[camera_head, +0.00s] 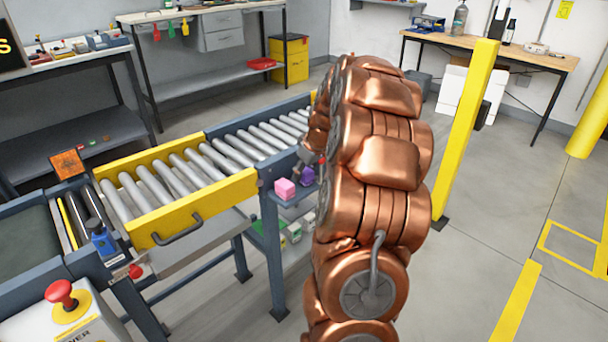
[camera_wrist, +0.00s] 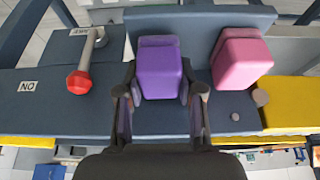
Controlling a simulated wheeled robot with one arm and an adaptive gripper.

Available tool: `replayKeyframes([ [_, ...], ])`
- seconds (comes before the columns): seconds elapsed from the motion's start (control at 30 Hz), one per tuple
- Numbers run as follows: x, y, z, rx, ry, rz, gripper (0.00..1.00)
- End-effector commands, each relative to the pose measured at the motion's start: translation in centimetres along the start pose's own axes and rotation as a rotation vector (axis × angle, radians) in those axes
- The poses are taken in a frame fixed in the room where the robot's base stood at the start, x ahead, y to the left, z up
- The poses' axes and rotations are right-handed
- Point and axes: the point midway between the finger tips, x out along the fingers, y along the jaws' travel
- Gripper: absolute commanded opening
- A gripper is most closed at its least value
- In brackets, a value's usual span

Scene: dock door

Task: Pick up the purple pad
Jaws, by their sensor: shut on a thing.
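The purple pad (camera_wrist: 158,72) is a small block between the two fingers of my gripper (camera_wrist: 160,95) in the wrist view. The fingers are shut on its sides. In the head view the purple pad (camera_head: 307,175) shows just left of my copper-coloured arm, which hides part of the area around it. Whether the pad touches the surface beneath it I cannot tell.
A pink block (camera_wrist: 240,60) stands close to the right of the pad in the wrist view. A red-tipped lever (camera_wrist: 80,76) is to the left. The roller conveyor (camera_head: 190,175) with yellow side rails and a yellow post (camera_head: 466,130) flank my arm.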

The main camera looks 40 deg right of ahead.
Motion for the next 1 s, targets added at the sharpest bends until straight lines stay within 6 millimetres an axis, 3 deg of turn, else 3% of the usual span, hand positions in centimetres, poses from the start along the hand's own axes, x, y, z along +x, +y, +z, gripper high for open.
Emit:
replayKeyframes([
  [0.3,-2.9,0.0,-1.2,-0.001,0.001,0.001,0.08],
  [0.67,-3.9,-1.4,1.3,0.0,0.001,0.001,0.08],
  [1.0,-6.3,-4.0,5.5,0.0,0.001,0.001,0.08],
])
